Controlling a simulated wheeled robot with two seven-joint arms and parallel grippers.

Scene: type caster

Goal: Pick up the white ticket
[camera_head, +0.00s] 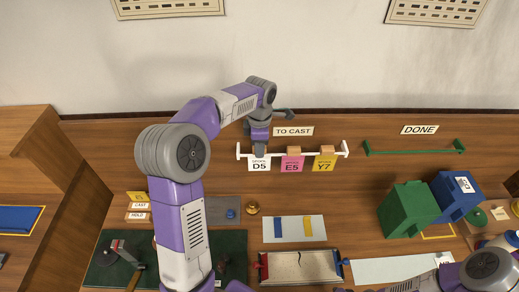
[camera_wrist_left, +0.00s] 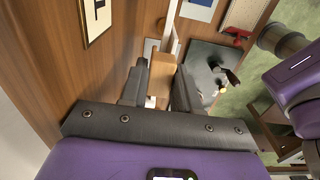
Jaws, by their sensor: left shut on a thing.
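The white ticket (camera_head: 259,166), marked D5, hangs at the left end of the white rail (camera_head: 342,152) under the TO CAST sign. My left gripper (camera_head: 260,150) is right above it, at the rail. In the left wrist view my left gripper (camera_wrist_left: 160,88) is shut on the wooden block (camera_wrist_left: 161,73) at the ticket's top, with a finger on either side. The ticket's face is mostly hidden there. The pink ticket E5 (camera_head: 292,165) and the yellow ticket Y7 (camera_head: 324,164) hang to its right, each under a wooden block. My right gripper is not seen; only part of its arm shows at bottom right.
A green rail (camera_head: 414,151) under the DONE sign (camera_head: 420,130) is empty. Below on the bench are a green box (camera_head: 407,210), a blue box (camera_head: 456,196), a pale sheet with blue and yellow strips (camera_head: 294,229), and a dark green mat (camera_head: 232,255) with a hammer.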

